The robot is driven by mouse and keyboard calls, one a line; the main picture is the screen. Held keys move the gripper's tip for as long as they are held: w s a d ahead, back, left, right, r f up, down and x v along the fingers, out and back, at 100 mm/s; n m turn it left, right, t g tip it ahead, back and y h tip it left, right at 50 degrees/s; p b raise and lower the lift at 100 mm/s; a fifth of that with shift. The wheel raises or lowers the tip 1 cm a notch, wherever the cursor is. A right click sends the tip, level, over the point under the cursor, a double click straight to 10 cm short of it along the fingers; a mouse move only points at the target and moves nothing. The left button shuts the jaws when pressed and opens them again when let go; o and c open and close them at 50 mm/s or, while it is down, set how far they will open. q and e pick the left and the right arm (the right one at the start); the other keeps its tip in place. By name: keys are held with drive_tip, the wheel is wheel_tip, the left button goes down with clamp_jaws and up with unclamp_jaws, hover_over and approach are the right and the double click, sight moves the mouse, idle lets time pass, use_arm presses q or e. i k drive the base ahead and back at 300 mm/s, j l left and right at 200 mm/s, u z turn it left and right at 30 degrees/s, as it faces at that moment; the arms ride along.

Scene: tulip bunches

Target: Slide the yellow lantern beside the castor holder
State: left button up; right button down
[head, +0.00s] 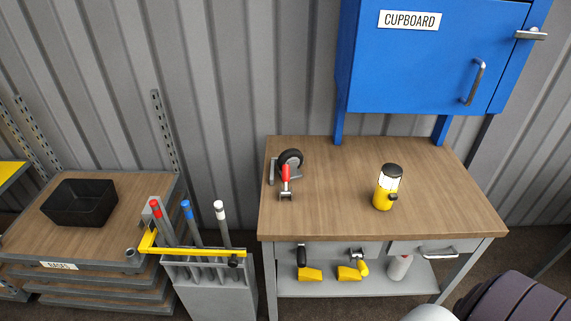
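In the head view the yellow lantern (383,197) stands upright on the right half of the wooden workbench top (330,220). It has a black cap, a pale lit middle and a small dark knob low on its right side. The castor holder (273,172) is a grey metal piece on the left part of the same top, with a black castor wheel (290,158) and a red-handled tool (286,174) at it. The lantern and the holder are well apart, with bare wood between them. Neither of my grippers is in view.
A blue cupboard (430,62) hangs above the bench's back edge. Below the top are drawers, one with a handle (438,253), and a shelf (340,289) with yellow items and a pale bottle (400,267). A black bin (80,203) and a yellow-railed rack (200,258) stand left.

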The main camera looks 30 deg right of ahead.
sight(391, 174)
drive_tip(key=z, duration=1.75)
